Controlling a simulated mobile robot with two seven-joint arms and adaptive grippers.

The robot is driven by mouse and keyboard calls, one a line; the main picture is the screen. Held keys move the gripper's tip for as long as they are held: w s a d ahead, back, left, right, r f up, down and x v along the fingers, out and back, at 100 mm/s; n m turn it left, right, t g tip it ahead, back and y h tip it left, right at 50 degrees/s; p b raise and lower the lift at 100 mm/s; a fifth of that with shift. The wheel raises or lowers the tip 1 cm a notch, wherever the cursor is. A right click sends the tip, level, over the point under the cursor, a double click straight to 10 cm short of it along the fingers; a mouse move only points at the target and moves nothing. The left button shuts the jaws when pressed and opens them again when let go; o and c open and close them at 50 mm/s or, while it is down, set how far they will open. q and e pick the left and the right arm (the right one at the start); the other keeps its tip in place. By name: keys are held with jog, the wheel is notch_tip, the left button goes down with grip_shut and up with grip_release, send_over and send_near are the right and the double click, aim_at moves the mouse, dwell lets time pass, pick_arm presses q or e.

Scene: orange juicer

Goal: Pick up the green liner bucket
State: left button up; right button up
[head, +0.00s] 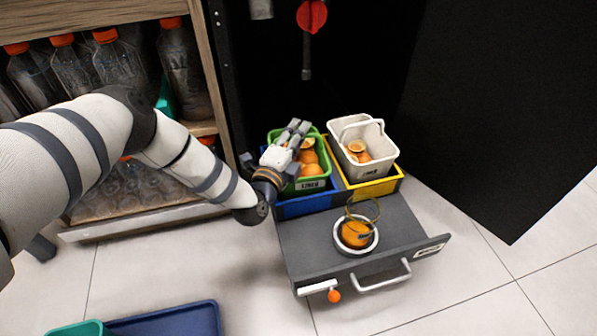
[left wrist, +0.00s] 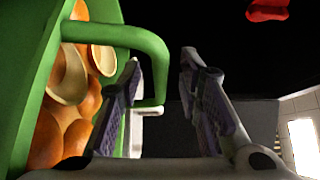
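The green liner bucket (head: 314,184) holds orange halves and stands upright in a blue compartment (head: 308,205) on the pulled-out grey drawer. My left gripper (head: 294,132) is over the bucket's left and back part and hides some of its rim. In the left wrist view, the bucket's green wall (left wrist: 40,70) fills the left side. Its handle (left wrist: 150,45) reaches into the space between the fingers of my left gripper (left wrist: 165,85). The fingers are apart, and the handle is not clamped. My right gripper is not in view.
A white bucket (head: 374,168) with orange pieces stands in a yellow compartment (head: 376,188) to the right. An orange-filled round container (head: 355,234) sits on the drawer (head: 300,243) in front. A bottle shelf (head: 214,75) stands left, and a dark panel (head: 500,120) right.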

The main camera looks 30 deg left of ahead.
pick_arm(q)
grip_shut()
jog(key=shift+r, duration=0.1)
